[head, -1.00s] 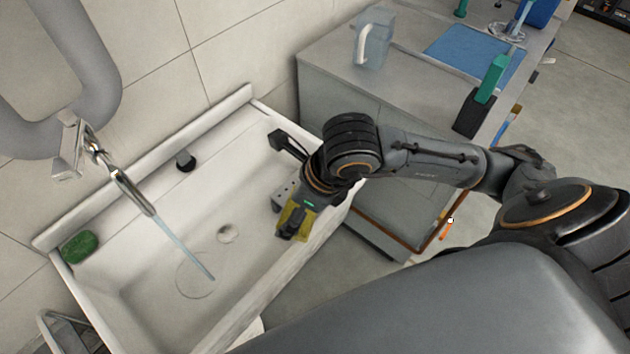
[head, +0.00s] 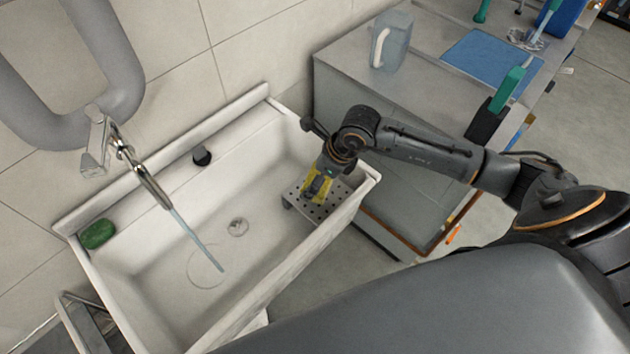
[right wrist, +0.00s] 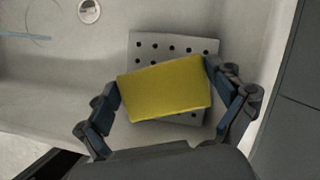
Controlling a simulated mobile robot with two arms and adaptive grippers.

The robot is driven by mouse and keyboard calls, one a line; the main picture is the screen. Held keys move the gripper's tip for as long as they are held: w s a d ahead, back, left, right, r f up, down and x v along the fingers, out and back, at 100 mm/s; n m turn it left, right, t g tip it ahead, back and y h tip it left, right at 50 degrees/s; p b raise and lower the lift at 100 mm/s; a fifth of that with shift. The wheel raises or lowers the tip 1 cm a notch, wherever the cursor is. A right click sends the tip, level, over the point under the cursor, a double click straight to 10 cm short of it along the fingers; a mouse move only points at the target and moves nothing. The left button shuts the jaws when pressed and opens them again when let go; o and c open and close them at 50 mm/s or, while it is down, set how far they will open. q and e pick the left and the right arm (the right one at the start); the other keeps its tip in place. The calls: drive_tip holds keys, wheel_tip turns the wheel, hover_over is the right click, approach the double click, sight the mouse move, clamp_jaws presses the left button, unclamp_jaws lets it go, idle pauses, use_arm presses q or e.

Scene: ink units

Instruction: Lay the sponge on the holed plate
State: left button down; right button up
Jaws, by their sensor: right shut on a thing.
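The yellow sponge (right wrist: 166,88) is held between the two fingers of my right gripper (right wrist: 163,90), which is shut on it. In the head view the sponge (head: 312,184) is partly hidden by my right gripper (head: 318,186). The grey holed plate (right wrist: 150,43) lies in the sink's right end, and it also shows in the head view (head: 330,208). The sponge is over the plate and covers its middle in the right wrist view; I cannot tell whether they touch. My left gripper is not in view.
The white sink (head: 150,262) has raised walls around the plate. A clear jug (head: 391,42) stands on the counter (head: 345,60) behind my right arm.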

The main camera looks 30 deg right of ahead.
wheel_tip(320, 180, down, 2)
drive_tip(key=shift+f+p, duration=0.2)
drive_tip(key=shift+p, duration=0.2)
drive_tip(key=shift+f, duration=0.3)
drive_tip(key=shift+f, duration=0.2)
drive_tip(key=o, duration=0.7)
